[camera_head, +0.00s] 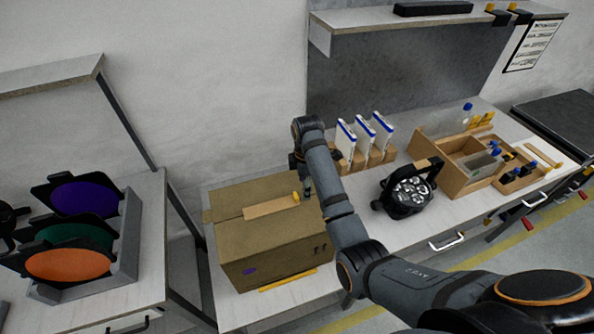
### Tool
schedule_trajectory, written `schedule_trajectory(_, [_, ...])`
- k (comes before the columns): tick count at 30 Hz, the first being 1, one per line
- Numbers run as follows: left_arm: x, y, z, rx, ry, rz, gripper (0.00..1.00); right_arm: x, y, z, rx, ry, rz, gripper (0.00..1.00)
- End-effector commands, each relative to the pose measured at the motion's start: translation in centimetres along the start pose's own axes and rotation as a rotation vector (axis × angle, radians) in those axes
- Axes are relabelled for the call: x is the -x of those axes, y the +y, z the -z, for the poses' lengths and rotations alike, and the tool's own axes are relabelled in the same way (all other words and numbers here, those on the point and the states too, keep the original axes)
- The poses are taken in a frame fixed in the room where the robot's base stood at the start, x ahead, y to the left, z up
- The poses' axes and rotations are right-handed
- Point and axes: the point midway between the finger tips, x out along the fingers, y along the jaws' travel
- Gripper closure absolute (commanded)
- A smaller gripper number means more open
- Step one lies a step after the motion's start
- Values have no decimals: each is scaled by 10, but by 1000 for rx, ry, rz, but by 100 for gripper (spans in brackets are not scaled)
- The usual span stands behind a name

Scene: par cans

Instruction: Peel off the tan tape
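A closed brown cardboard box (265,248) stands on the white table at left centre. A strip of tan tape (268,208) lies along the middle of its top, with a small yellow-orange tab (296,197) at its right end. My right arm reaches in from the lower right. My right gripper (303,172) hangs near the box's back right corner, just beyond the tab in the picture. The gripper is small and dark and partly hidden by my own arm, so its fingers are unclear. My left gripper is out of view.
A black par can (408,192), white binders in a wooden rack (366,157) and wooden trays (462,170) stand right of the box. A yellow strip (288,281) lies before it. Coloured filter frames (70,264) stand on a separate left table. A shelf (420,18) hangs above.

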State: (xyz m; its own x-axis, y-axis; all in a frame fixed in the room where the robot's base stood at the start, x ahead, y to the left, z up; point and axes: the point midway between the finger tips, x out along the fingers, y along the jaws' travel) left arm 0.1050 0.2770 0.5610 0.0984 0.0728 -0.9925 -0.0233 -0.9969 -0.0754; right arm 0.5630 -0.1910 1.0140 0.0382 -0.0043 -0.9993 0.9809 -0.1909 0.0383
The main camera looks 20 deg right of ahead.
Motion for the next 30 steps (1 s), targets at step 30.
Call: schedule_trajectory(30, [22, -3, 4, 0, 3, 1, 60, -66, 19, 20, 226, 1, 40, 42])
